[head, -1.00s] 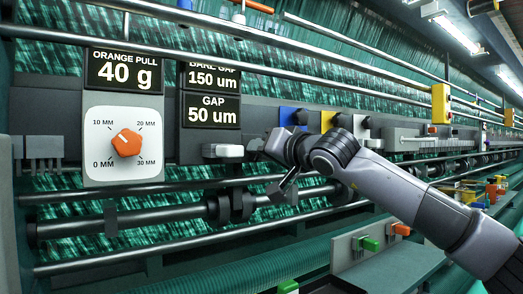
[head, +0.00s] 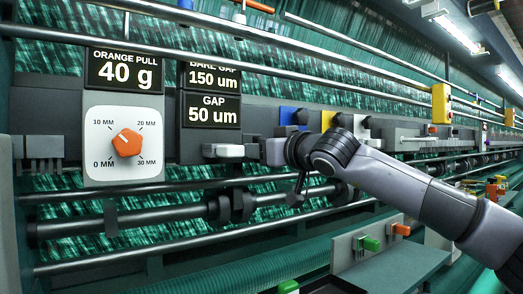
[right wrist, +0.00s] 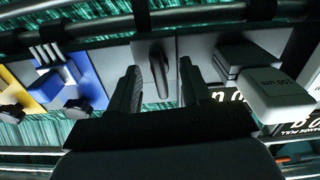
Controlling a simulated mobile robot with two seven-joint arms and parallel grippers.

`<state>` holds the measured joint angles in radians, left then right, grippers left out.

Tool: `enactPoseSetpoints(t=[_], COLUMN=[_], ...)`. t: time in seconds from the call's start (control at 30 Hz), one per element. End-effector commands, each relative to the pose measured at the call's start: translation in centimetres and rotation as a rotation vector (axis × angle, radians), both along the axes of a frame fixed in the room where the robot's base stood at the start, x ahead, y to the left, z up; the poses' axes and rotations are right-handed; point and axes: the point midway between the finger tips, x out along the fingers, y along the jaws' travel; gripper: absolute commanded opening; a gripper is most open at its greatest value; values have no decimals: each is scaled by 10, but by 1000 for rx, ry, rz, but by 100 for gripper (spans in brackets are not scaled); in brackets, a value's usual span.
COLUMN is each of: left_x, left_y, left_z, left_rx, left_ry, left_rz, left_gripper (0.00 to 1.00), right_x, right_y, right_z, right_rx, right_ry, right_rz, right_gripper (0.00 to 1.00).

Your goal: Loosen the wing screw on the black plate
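The wing screw (right wrist: 158,76) is a dark upright wing on a dark grey-black plate (right wrist: 142,50) in the right wrist view. My right gripper (right wrist: 158,68) is open, with one finger on each side of the wing; I see gaps between the fingers and the wing. In the head view my right gripper (head: 276,152) is at the dark panel, just right of a white block (head: 224,151), and it hides the screw there. My left gripper is in neither view.
Blue (head: 289,117) and yellow (head: 328,121) plates with black knobs sit right of the gripper. The white block (right wrist: 277,96) is close to one finger in the wrist view. Long rails (head: 170,211) run below. An orange dial (head: 127,143) is at left.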

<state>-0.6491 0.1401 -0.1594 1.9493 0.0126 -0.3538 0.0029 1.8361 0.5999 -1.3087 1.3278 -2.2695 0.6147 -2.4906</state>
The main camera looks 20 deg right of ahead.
Motion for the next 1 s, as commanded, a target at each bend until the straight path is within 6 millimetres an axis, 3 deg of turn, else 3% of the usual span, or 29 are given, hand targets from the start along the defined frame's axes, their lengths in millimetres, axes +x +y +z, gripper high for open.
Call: enactPoseSetpoints(t=[0.23, 0.73, 1.0], left_x=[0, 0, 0], left_y=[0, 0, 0], left_z=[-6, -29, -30], left_rx=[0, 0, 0], left_ry=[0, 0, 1], left_rz=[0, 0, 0], left_gripper=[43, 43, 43], right_x=[-5, -42, -47], right_y=[-1, -15, -17], right_z=[-2, -2, -1], right_rx=[2, 4, 3], right_ry=[1, 1, 3], right_rz=[1, 0, 0], right_gripper=[48, 48, 48])
